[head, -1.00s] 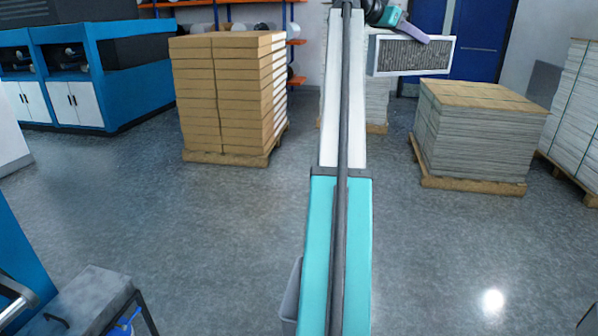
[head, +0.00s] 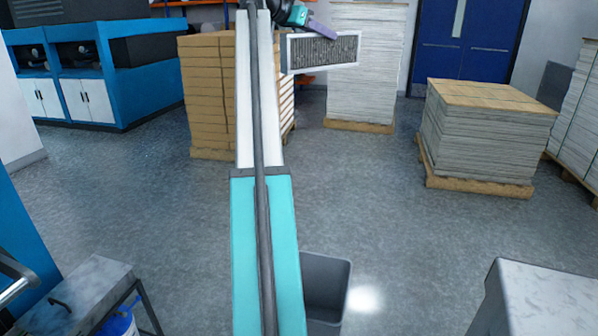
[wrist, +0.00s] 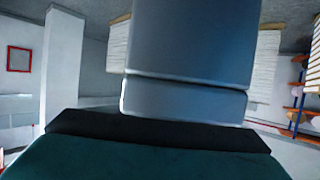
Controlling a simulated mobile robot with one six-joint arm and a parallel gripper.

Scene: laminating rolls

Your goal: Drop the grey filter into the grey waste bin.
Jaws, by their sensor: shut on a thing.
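The grey filter (head: 322,50) is a flat panel with a pale frame and a dark pleated face. In the head view it hangs in the air at the top, to the right of my arm. My gripper (head: 318,30) is shut on its upper edge. The grey waste bin (head: 327,285) stands on the floor at the bottom centre, and my arm hides its left part. The filter is well above and beyond the bin. The wrist view is filled mostly by a grey-blue shape that I cannot identify.
A pallet of brown boxes (head: 205,95) stands behind my arm on the left. Pallets of white sheets (head: 362,75) and grey stacked sheets (head: 485,135) stand at the back. A pale block (head: 550,300) is at the lower right, a metal step (head: 90,290) at lower left. Floor around the bin is clear.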

